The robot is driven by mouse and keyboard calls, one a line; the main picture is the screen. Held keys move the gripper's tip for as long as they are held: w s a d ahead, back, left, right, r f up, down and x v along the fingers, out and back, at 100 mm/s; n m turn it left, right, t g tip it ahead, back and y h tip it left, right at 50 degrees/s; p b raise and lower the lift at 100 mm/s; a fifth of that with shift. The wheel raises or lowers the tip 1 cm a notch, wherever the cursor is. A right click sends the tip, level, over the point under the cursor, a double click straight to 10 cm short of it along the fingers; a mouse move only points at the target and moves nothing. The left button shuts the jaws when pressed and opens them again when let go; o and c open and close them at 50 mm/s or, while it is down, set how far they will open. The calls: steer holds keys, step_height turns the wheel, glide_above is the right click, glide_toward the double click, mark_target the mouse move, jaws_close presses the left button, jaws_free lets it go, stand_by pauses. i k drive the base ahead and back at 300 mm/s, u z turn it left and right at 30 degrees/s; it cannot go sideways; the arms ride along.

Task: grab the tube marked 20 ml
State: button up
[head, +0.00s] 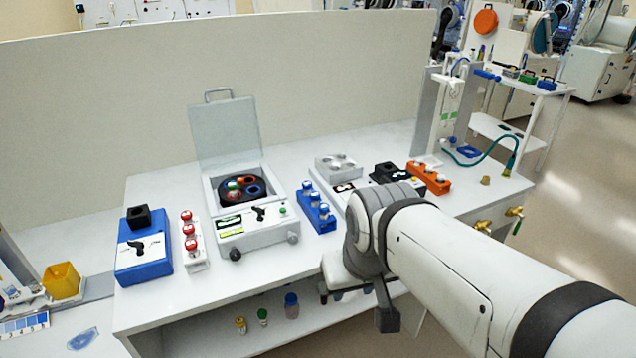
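Several capped tubes stand in racks on the white bench; no marking is readable, so I cannot tell which is 20 ml. A white rack (195,262) holds red-capped tubes (189,231). An orange rack (430,182) holds more small tubes. An open centrifuge (257,232) has coloured items in its dark rotor (241,188). My gripper (386,318) hangs at the bench's front edge, right of and nearer than the blue rack. It is mostly hidden by my wrist, and its opening is unclear.
A blue box with a black block (143,262) stands at the left. Another device with a grey top (338,167) is behind my arm. Small bottles (263,316) stand on the lower shelf. A yellow container (62,281) is far left. A tall panel (300,80) closes the back.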

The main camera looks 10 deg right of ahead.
mark_target(315, 196)
steer(key=z, duration=0.1)
steer(key=i, duration=1)
steer(key=z, duration=0.05)
